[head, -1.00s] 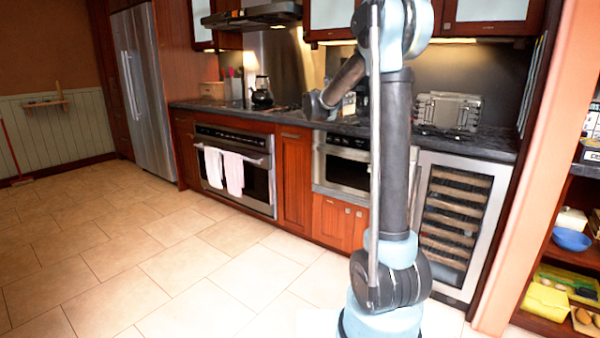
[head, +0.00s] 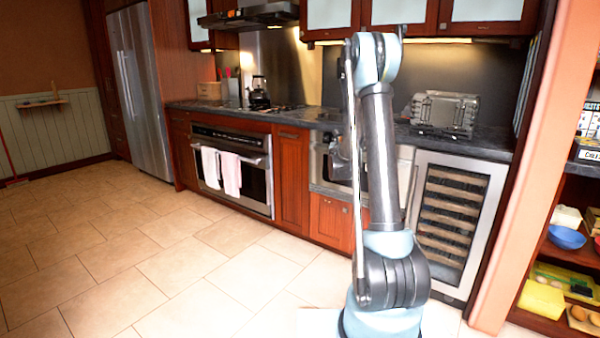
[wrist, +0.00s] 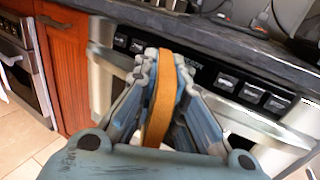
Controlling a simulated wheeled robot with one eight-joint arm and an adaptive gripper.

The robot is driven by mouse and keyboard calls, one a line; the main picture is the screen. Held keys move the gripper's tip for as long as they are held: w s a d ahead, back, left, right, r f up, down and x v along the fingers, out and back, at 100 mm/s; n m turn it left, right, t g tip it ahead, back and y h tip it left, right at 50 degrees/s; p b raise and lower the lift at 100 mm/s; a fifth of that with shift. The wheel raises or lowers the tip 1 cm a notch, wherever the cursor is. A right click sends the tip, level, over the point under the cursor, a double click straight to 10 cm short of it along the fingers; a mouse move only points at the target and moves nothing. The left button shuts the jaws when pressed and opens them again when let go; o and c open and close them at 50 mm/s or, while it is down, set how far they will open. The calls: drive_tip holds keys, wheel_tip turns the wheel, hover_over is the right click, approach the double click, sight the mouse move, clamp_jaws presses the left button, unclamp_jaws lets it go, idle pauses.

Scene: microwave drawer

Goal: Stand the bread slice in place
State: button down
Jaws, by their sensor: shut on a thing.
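The bread slice (wrist: 158,112) shows in the wrist view as a thin tan-brown slab, seen nearly edge-on and upright between the fingers. My gripper (wrist: 165,62) is shut on it, with a finger on either side. Behind it are the steel front and dark button panel of the microwave drawer (wrist: 240,90), below the counter edge. In the head view the microwave drawer (head: 322,165) is partly covered by my arm. The gripper and slice cannot be made out there.
The dark counter (head: 480,143) runs above the drawer and bears a silver slatted appliance or rack (head: 443,110). A wine cooler (head: 450,220) stands to the right, an oven (head: 240,170) to the left. The tiled floor at left is clear.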

drive_tip(key=f+y, duration=0.1)
drive_tip(key=f+n, duration=0.1)
drive_tip(key=f, duration=0.1)
drive_tip(key=s+f+y, duration=0.1)
drive_tip(key=f, duration=0.1)
drive_tip(key=shift+a+f+n+y, duration=0.1)
drive_tip(key=shift+f+n+y, duration=0.1)
drive_tip(key=shift+n+y, duration=0.1)
drive_tip(key=shift+s+f+y, duration=0.3)
drive_tip(key=shift+f, duration=0.3)
drive_tip(key=shift+a, duration=0.1)
